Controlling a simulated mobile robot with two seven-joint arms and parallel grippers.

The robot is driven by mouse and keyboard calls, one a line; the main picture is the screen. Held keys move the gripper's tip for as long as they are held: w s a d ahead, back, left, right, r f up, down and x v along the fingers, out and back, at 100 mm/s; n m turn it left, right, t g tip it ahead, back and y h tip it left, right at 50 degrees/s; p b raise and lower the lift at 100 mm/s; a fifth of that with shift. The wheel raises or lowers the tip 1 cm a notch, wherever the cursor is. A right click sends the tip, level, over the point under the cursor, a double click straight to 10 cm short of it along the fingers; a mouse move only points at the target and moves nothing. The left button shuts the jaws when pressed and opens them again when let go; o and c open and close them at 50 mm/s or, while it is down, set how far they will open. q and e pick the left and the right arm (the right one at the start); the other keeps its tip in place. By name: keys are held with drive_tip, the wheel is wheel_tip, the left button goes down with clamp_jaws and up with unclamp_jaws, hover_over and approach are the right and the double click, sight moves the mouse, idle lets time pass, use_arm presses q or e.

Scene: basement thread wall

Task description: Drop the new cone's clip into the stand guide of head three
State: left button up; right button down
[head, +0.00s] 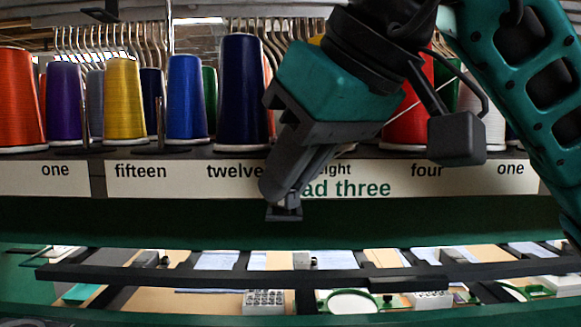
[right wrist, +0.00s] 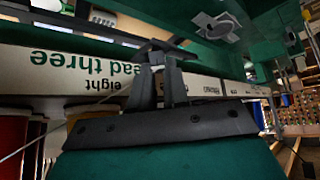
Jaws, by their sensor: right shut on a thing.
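My right gripper (head: 285,200) points down in front of the label rail, beside the green "head three" lettering (head: 345,188). It is shut on a small dark clip (head: 284,213), which sticks out below the fingertips. In the right wrist view the fingers (right wrist: 160,85) meet at the dark clip (right wrist: 165,50), with the upside-down lettering behind. A thin pale thread (head: 397,114) runs by a red cone (head: 407,125), partly behind my arm. A grey bracket-like fitting (right wrist: 216,25) sits on green metal; I cannot tell whether it is the stand guide. My left gripper is not in view.
Cones of thread, such as a navy one (head: 242,95) and a blue one (head: 186,97), stand on the shelf behind the label rail (head: 140,178). A dark bar (head: 215,277) crosses below, above a table with keypads (head: 264,302) and hoops.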

drive_tip(key=shift+f, duration=0.15)
idle(0.3)
drive_tip(key=c, duration=1)
unclamp_jaws()
drive_tip(key=shift+s, duration=0.1)
drive_tip(key=shift+c, duration=0.2)
drive_tip(key=shift+d+r, duration=0.1)
drive_tip(key=shift+r, duration=0.1)
drive_tip(key=shift+s+d+r, duration=0.1)
drive_tip(key=shift+d+r, duration=0.05)
drive_tip(key=shift+r, duration=0.2)
drive_tip(key=v, duration=1.2)
drive_tip(key=shift+p, duration=0.3)
